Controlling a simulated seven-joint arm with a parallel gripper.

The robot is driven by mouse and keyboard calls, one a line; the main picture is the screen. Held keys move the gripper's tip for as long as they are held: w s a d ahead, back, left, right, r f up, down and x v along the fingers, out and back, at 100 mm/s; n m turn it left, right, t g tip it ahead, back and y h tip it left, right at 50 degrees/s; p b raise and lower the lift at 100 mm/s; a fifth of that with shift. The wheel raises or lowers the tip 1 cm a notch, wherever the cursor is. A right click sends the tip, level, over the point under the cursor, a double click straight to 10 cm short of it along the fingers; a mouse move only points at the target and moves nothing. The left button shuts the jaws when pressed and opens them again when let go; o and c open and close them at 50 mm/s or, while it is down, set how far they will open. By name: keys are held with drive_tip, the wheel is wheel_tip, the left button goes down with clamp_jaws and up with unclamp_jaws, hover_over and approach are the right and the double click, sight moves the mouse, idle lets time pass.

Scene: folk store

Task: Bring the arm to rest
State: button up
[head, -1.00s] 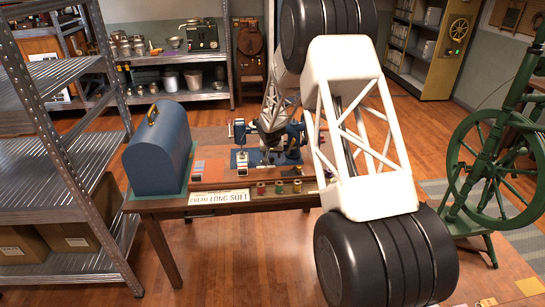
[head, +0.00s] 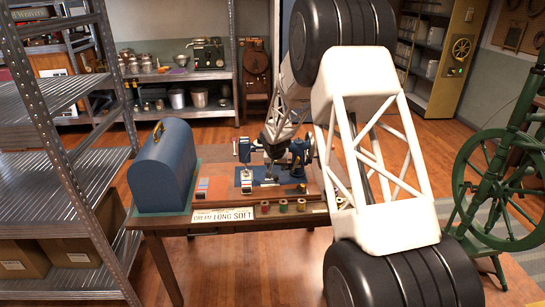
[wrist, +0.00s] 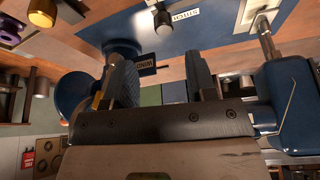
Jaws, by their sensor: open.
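My white and black arm (head: 375,150) reaches from the front right over the wooden table. My gripper (head: 275,157) is small in the head view, low over the blue machine on the table. In the wrist view, my gripper's two fingers (wrist: 157,80) stand well apart, with no object visibly clamped between them. Blue machine parts are close around the fingers: a round blue part (wrist: 75,95) at left and a blue block (wrist: 300,100) at right. Whether any finger touches them I cannot tell. The blue base plate (wrist: 225,30) with a label lies beyond the fingertips.
A blue domed case (head: 162,170) stands on the table's left end. Thread spools (head: 282,206) and a sign (head: 222,214) line the front edge. A metal shelf (head: 70,150) stands at left, a green spinning wheel (head: 497,185) at right. Space above the case is open.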

drive_tip(key=s+d+r, duration=0.3)
drive_tip(key=s+r, duration=0.9)
drive_tip(key=s, duration=0.2)
drive_tip(key=s+d+r, duration=0.2)
drive_tip(key=s+r, duration=1)
drive_tip(key=s, duration=0.2)
drive_tip(key=s+d+r+n+g, duration=0.1)
drive_tip(key=s, duration=1.7)
drive_tip(key=s+d+r+n, duration=0.1)
drive_tip(key=s, duration=1.8)
drive_tip(key=shift+s+r+g+y, duration=0.2)
drive_tip(key=shift+r+g+y, duration=0.1)
drive_tip(key=shift+g, duration=0.1)
